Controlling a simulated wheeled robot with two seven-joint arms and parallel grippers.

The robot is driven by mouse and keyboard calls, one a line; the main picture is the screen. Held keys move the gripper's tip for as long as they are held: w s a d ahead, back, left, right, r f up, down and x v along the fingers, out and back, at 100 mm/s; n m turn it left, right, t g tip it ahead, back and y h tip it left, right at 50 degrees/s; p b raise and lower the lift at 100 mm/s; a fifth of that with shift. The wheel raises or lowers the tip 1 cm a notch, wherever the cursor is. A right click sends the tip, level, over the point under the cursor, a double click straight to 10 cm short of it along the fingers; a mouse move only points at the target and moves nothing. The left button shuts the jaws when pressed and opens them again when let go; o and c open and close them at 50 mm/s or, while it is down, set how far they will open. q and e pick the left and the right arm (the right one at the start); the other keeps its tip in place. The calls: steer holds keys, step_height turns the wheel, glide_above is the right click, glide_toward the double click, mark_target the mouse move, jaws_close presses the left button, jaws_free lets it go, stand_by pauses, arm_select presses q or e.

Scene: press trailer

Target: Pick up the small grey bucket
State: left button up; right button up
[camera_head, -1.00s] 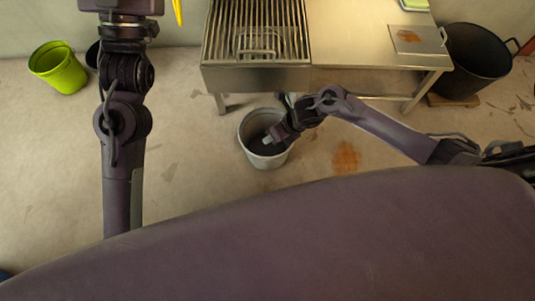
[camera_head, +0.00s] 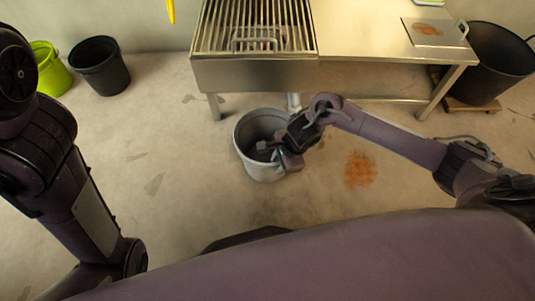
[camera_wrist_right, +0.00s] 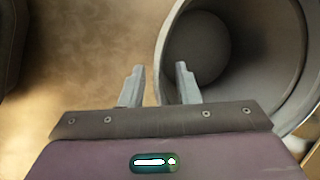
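The small grey bucket (camera_head: 256,171) stands upright on the floor in front of the metal table in the head view. My right gripper (camera_head: 266,151) is at its mouth, over the near right side. In the right wrist view the two fingers (camera_wrist_right: 160,72) are apart, with the rim of the bucket (camera_wrist_right: 292,50) running between them as seen from the camera. The bucket's dark inside lies to the right and bare floor to the left. I cannot tell whether the fingers touch the wall. My left arm shows at the left, but its gripper is out of view.
A metal table (camera_head: 375,52) with a slatted grill (camera_head: 250,20) stands behind the bucket. A green bucket (camera_head: 50,72) and a black bucket (camera_head: 101,70) stand at the back left. A large black bin (camera_head: 490,65) is at the right. Floor left of the grey bucket is clear.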

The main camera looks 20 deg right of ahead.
steer(key=shift+b+x, duration=0.3)
steer(key=shift+x, duration=0.9)
jaws_close()
steer(key=shift+r, duration=0.1)
stand_by(0.4)
